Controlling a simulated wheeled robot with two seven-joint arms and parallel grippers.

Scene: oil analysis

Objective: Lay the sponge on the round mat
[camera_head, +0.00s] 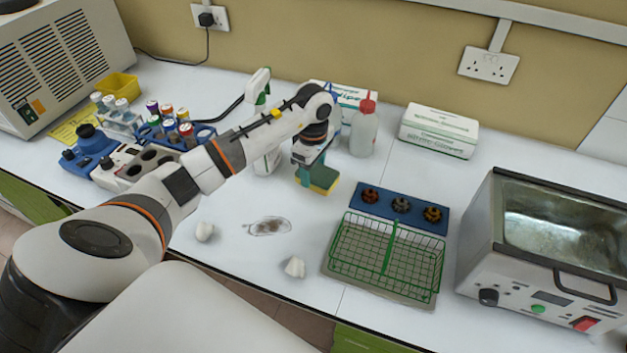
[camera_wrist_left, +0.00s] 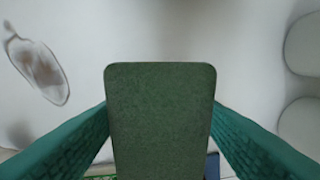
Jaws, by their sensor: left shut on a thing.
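The sponge (camera_head: 324,178) is a block with a dark green face and a yellow side. My left gripper (camera_head: 312,174) is shut on it and holds it over the white worktop behind the green wire basket. In the left wrist view the sponge's green face (camera_wrist_left: 160,120) fills the space between my two teal fingers, and its lower end is cut off by the frame. I cannot tell from these frames how high it is above the worktop. I cannot make out a round mat in either view. My right gripper is not in view.
A flat oval patch with brown marks (camera_head: 269,227) lies between two white lumps (camera_head: 205,231) (camera_head: 295,267). The green wire basket (camera_head: 387,255), a blue holder with brown bottles (camera_head: 400,204) and a metal bath (camera_head: 550,260) stand right. A white bottle (camera_head: 363,132) stands behind the gripper.

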